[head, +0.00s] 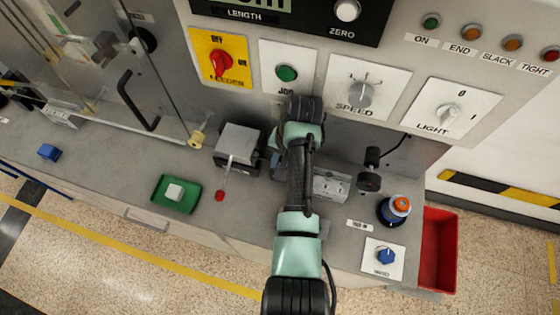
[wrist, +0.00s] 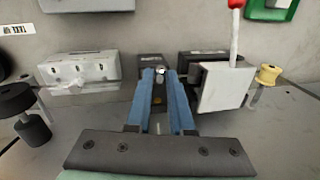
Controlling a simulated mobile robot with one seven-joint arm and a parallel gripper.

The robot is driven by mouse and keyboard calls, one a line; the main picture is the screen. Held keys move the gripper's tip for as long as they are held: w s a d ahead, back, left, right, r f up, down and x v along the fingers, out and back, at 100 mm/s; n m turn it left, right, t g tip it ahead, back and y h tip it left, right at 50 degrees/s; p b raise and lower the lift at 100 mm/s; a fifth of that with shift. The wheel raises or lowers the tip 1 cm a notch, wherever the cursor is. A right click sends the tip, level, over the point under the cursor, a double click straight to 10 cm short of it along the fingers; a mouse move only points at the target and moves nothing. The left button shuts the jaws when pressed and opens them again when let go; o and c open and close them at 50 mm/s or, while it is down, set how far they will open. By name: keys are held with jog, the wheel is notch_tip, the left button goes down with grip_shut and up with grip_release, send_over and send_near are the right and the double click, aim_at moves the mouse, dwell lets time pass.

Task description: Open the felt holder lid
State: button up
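A grey block-like box (head: 238,143) with a dark lower body and a thin lever ending in a red knob (head: 219,196) stands left of my arm in the head view. I take it to be the felt holder; its lid looks closed, but I cannot be sure. In the wrist view its pale block (wrist: 224,87) is right of my gripper, with the lever rising from it. My gripper (wrist: 160,74) shows two blue fingers with a gap between them. It is open, with nothing clearly held. A small dark fixture (wrist: 148,60) lies beyond the fingertips. The head view hides the fingertips behind my arm.
A white slotted box (wrist: 78,72) is left of the fingers in the wrist view. A dark spool-like post (head: 370,172) stands right of my arm, and a yellow spool (head: 197,138) left of the holder. A green tray (head: 163,198) lies near the front. The control panel overhangs the back.

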jog(key=o, duration=0.4)
